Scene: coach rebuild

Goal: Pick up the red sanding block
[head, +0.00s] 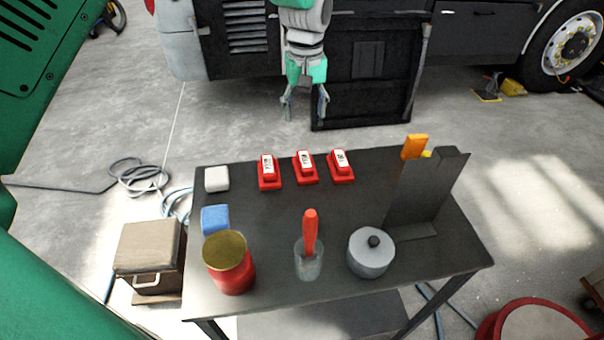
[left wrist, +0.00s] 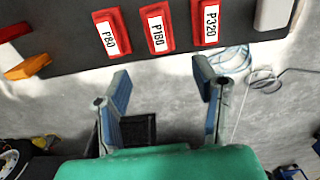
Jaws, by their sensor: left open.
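Three red sanding blocks with white labels stand in a row near the far edge of the dark table (head: 270,215). In the head view they are the left block (head: 269,182), the middle block (head: 305,176) and the right block (head: 341,174). The left wrist view shows their labels: P80 (left wrist: 111,52), P180 (left wrist: 157,45) and P320 (left wrist: 210,38), in mirrored order. My left gripper (head: 305,108) is open and empty, beyond the table's far edge, apart from the blocks. Its two fingers also show in the left wrist view (left wrist: 160,88). My right gripper is in neither view.
A white block (head: 216,179), blue block (head: 215,219), red tin (head: 232,270), glass jar with red-handled tool (head: 308,262), lidded grey pot (head: 371,256) and dark upright stand (head: 424,195) with an orange piece (head: 414,146) surround the blocks. The table's middle is clear.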

